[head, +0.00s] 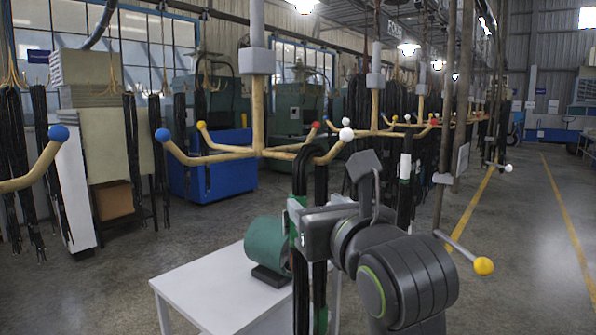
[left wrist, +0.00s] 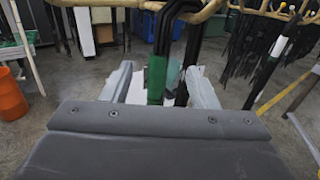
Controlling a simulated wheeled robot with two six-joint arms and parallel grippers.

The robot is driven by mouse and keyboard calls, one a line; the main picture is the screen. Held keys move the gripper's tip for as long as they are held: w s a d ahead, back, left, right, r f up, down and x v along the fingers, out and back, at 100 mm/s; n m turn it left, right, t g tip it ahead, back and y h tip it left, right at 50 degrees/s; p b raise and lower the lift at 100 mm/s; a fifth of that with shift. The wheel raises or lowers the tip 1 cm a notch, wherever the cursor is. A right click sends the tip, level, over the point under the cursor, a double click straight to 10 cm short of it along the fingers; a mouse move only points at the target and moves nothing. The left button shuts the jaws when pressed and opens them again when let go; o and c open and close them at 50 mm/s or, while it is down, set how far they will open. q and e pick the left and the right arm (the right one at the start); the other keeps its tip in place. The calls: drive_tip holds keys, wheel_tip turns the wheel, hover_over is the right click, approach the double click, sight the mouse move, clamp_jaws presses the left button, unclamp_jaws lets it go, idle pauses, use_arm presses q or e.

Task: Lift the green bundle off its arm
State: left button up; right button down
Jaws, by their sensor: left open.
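The green bundle (head: 301,175) is a set of black hoses hung over a wooden arm (head: 285,154) of the rack. Its green band shows in the left wrist view (left wrist: 157,75). My left gripper (head: 295,215) is open at the bundle's height, and its fingers stand on either side of the green band, with gaps visible. The gripper hides part of the bundle in the head view. Another dark strand (head: 320,185) hangs close beside it. My right gripper is not in view.
A white table (head: 205,285) with a green cylinder (head: 265,245) on it stands below and behind the bundle. Ball-tipped rack arms stick out around, with a blue ball (head: 162,135) at left and white balls (head: 346,134) near the bundle. An orange bin (left wrist: 11,95) stands at left.

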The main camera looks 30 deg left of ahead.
sight(300, 191)
use_arm(q)
drive_tip(key=p+x, duration=0.4)
drive_tip(key=x, duration=0.4)
drive_tip(key=shift+w+a+r, duration=0.1)
drive_tip(key=shift+a, duration=0.1)
drive_tip(key=shift+w+a, duration=0.45)
drive_tip(key=shift+a, duration=0.1)
clamp_jaws()
drive_tip(key=c, duration=0.6)
unclamp_jaws()
clamp_jaws()
idle(0.4)
